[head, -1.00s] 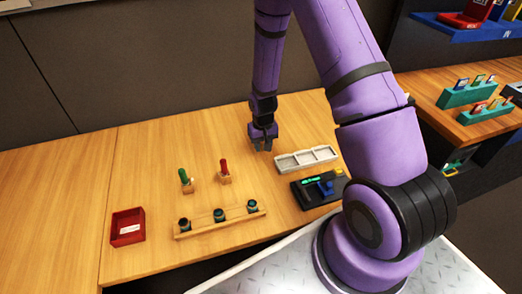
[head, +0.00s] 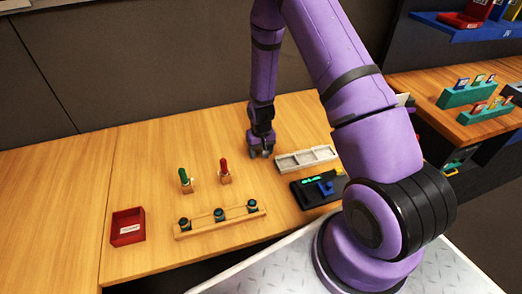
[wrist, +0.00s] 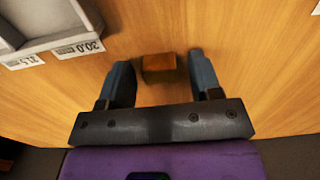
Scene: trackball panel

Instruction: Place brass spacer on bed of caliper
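A small brown-orange block, which looks like the brass spacer (wrist: 159,66), rests on the wooden table in the wrist view. My gripper (wrist: 157,72) is open, with one finger on each side of the block and a gap to each. In the head view my gripper (head: 260,152) is low at the table, left of the grey tray; the spacer cannot be made out there. The caliper (head: 307,195) is a dark device with a lit green display and a blue part, in front of the tray and right of my gripper.
The grey compartment tray (head: 279,166) lies close by; its number labels show in the wrist view (wrist: 78,48). A green-handled tool (head: 184,177) and a red-handled tool (head: 224,170) stand left.

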